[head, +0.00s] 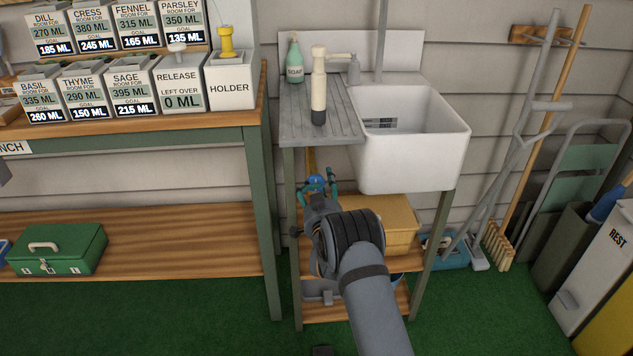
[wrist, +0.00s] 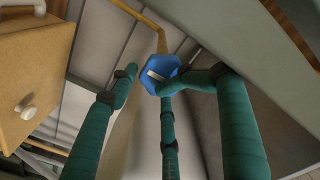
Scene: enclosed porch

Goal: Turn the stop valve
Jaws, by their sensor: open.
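The stop valve has a blue faceted knob (wrist: 160,74) with a white bar across its face, on a yellow pipe (wrist: 163,42) in the wrist view. In the head view the knob (head: 317,181) is small, below the drainboard of the sink stand. My gripper (wrist: 172,84) has teal fingers spread open around the knob. One finger is left of it, one at its right edge, and one below. The right fingertip overlaps the knob's edge; I cannot tell whether it touches. In the head view my gripper (head: 318,184) reaches under the drainboard, its fingers partly hidden by my wrist.
A wooden drawer box (wrist: 35,75) with a white knob is close on the left in the wrist view. The drainboard (head: 318,112) and white sink (head: 413,140) are above my gripper. A stand leg (head: 297,215) is close on the left in the head view.

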